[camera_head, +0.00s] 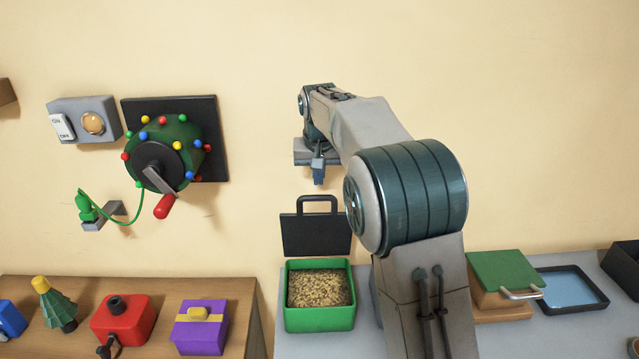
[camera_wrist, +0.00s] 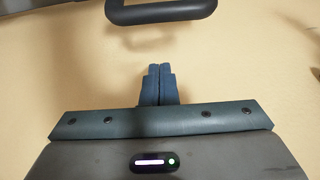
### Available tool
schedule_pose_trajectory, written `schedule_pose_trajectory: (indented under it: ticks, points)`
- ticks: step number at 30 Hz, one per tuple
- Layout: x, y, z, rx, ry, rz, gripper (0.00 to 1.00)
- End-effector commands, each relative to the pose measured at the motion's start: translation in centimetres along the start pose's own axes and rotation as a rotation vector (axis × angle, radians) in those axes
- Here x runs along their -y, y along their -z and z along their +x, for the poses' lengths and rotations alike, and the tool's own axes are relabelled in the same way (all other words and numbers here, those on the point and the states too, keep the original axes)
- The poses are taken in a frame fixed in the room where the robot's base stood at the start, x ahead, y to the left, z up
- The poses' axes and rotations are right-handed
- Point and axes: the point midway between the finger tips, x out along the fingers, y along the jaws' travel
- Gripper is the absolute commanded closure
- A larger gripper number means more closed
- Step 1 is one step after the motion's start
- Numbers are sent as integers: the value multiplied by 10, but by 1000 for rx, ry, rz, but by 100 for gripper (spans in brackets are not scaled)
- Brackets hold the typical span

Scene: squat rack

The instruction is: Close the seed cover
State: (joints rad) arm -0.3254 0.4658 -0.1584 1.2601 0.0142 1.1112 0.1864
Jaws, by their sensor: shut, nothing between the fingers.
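The seed box is a green box (camera_head: 320,318) filled with tan seeds (camera_head: 320,288), on the grey table. Its dark seed cover (camera_head: 316,236) stands raised upright at the back of the box, with a dark loop handle on top. The handle (camera_wrist: 165,14) also shows at the top of the wrist view. My gripper (camera_head: 319,182) is above the handle in the head view, apart from it, with its fingers pointing down. In the wrist view its two blue fingers (camera_wrist: 157,72) are together and empty.
My arm hides part of the table right of the seed box. A green-lidded box (camera_head: 503,270) and a blue tray (camera_head: 572,288) stand farther right. A wooden table (camera_head: 255,320) with several toys is at left. A wall-mounted crank drum (camera_head: 165,148) is upper left.

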Motion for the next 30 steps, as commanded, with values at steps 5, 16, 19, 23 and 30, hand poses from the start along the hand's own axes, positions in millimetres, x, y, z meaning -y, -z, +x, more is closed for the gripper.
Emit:
schedule_pose_trajectory:
  ticks: [5, 16, 19, 23, 30]
  points:
    - [0, -17, -2, -1, 0, 0, 100]
    - [-1, -38, -8, -1, -1, 0, 100]
    - [-1, -38, -8, -1, -1, 0, 100]
    - [0, -38, -8, 0, -1, 0, 100]
    - [1, -40, -7, -7, 0, -2, 100]
